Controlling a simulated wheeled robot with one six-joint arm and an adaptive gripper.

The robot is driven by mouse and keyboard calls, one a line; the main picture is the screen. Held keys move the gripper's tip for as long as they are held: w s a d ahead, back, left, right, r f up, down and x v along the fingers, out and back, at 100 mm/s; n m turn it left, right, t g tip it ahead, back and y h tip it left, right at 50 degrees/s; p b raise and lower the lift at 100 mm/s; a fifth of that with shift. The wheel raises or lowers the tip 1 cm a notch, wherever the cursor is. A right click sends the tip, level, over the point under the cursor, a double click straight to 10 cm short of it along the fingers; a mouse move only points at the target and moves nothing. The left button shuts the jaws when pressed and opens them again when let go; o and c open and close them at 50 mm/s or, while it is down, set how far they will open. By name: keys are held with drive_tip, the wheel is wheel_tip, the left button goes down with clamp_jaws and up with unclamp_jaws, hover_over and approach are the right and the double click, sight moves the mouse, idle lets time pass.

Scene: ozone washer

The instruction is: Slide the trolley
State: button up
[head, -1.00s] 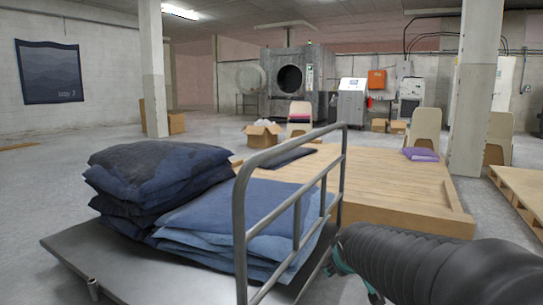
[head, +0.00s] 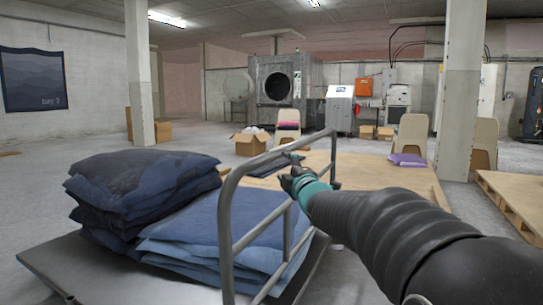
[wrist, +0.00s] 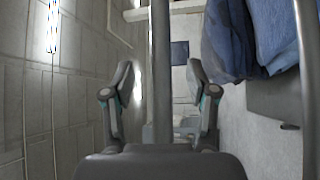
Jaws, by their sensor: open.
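The trolley has a flat dark grey platform (head: 48,262) and a grey tubular handle frame (head: 226,215). It carries a stack of dark blue folded cloth (head: 140,185) and a lower stack of lighter blue cloth (head: 215,235). A gap shows on each side of the bar. My arm hides part of the handle's far side.
A pallet (head: 515,195) is at the right, near a pillar (head: 460,95). A cardboard box (head: 250,145) stands behind.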

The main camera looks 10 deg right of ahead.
sight(276, 158)
drive_tip(key=w, duration=0.3)
drive_tip(key=w+a+r, duration=0.1)
drive_tip(key=w, duration=0.3)
drive_tip(key=w+p, duration=0.1)
drive_tip(key=w, duration=0.2)
drive_tip(key=shift+w+a+r, duration=0.2)
drive_tip(key=shift+a, duration=0.1)
clamp_jaws()
